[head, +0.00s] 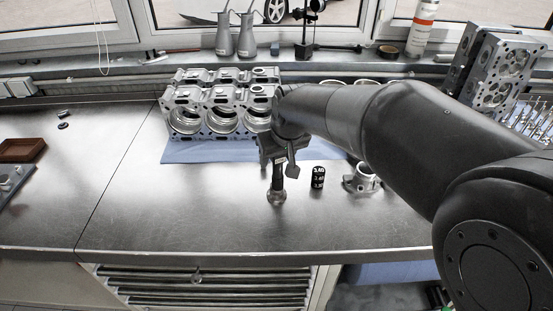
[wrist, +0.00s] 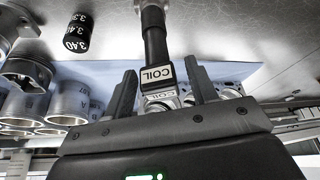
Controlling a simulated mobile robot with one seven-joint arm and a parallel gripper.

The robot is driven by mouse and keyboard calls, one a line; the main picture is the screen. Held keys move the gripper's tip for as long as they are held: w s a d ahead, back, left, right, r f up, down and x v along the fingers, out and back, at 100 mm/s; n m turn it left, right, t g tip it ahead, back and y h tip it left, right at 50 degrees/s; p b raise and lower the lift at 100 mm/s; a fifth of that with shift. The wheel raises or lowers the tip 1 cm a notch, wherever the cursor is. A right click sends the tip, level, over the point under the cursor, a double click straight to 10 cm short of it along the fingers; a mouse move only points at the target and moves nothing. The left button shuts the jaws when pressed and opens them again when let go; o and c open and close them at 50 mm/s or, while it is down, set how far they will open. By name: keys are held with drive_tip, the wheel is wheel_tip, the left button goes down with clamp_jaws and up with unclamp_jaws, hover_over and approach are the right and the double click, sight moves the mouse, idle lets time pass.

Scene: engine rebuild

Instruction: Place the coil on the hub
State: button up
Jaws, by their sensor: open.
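The coil (head: 277,178) is a dark upright stick with a white COIL label on its head. It also shows in the wrist view (wrist: 155,45). A silver round foot (head: 276,197) is at its lower end; I cannot tell whether this is the hub or part of the coil. My gripper (wrist: 162,88) is open, with one finger on each side of the coil's labelled head. My gripper partly hides the coil's top in the head view.
A small black numbered cylinder (head: 318,177) stands between the coil and the flanged piece. An engine block (head: 215,112) lies on a blue mat (head: 190,152) behind. Cylinder heads (head: 497,75) stand at the back right. The bench (head: 170,215) is clear at front left.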

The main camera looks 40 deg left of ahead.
drive_tip(key=v, duration=1)
drive_tip(key=shift+d+r, duration=0.1)
drive_tip(key=shift+d, duration=0.05)
drive_tip(key=w+d+r+m+t+h, duration=0.1)
drive_tip(key=w+d+m, duration=0.25)
drive_tip(key=d, duration=1.05)
drive_tip(key=w+d+r+m+t, duration=0.2)
drive_tip(key=w+d+m, duration=0.15)
drive_tip(key=d, duration=1.05)
drive_tip(key=s+d+f+m+h, duration=0.1)
drive_tip(key=s+d+f+m, duration=0.2)
drive_tip(key=d, duration=0.8)
drive_tip(key=s+d+f+m+t+h, duration=0.1)
drive_tip(key=s+d+f+m+h, duration=0.1)
drive_tip(key=s+d, duration=0.5)
drive_tip(key=d+f+m, duration=0.1)
drive_tip(key=d, duration=0.4)
drive_tip(key=shift+s+f, duration=0.2)
